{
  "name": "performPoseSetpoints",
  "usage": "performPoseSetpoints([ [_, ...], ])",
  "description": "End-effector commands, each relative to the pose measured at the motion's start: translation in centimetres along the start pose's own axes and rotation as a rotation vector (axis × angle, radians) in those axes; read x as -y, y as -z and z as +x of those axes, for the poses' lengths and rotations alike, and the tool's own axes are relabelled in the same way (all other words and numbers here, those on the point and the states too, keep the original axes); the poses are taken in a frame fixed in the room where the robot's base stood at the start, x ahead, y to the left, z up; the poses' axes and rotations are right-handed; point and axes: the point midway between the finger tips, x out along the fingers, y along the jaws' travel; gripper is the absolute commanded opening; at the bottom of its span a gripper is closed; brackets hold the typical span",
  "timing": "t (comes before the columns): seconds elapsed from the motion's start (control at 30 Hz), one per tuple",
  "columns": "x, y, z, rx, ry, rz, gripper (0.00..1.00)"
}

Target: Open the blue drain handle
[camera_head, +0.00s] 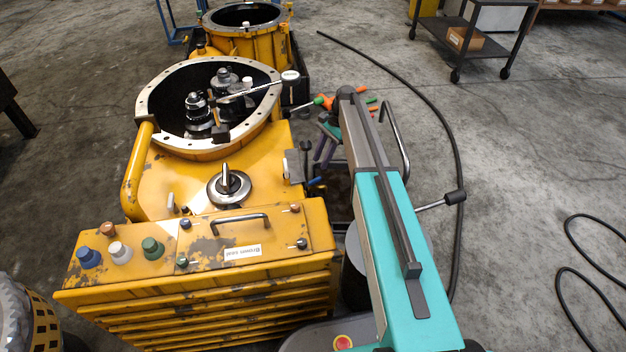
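A small blue handle (317,182) sticks out low at the right side of the yellow transmission housing (165,185). It lies beside a grey block on the housing's side and close to the left of my arm. A blue round knob (88,257) also stands on top of the front yellow box, beside a white and a green one. I cannot tell for sure which blue part is the drain handle, or whether it is open. My teal and grey arm reaches up from the bottom right. My gripper cannot be made out; the arm's far end seems hidden behind its own links.
Colourful tool-like parts (328,102) crowd the space by my arm's upper end. A black hose (459,150) curves over the floor at right. A dark cart (470,38) stands at the back right.

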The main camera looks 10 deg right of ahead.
Motion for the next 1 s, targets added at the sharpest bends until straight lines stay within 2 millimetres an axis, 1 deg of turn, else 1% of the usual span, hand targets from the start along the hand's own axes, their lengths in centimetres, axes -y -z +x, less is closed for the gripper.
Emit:
performPoseSetpoints([
  [0.03, -0.1, 0.1, 1.1, 0.001, -0.001, 0.0, 0.3],
  [0.1, -0.1, 0.1, 2.2, 0.001, -0.002, 0.0, 0.3],
  [0.5, -0.1, 0.1, 7.6, 0.0, -0.001, 0.0, 0.3],
  [0.7, -0.1, 0.1, 8.8, 0.0, 0.0, 0.001, 0.3],
  [1.0, -0.1, 0.1, 9.0, 0.0, 0.001, 0.002, 0.3],
])
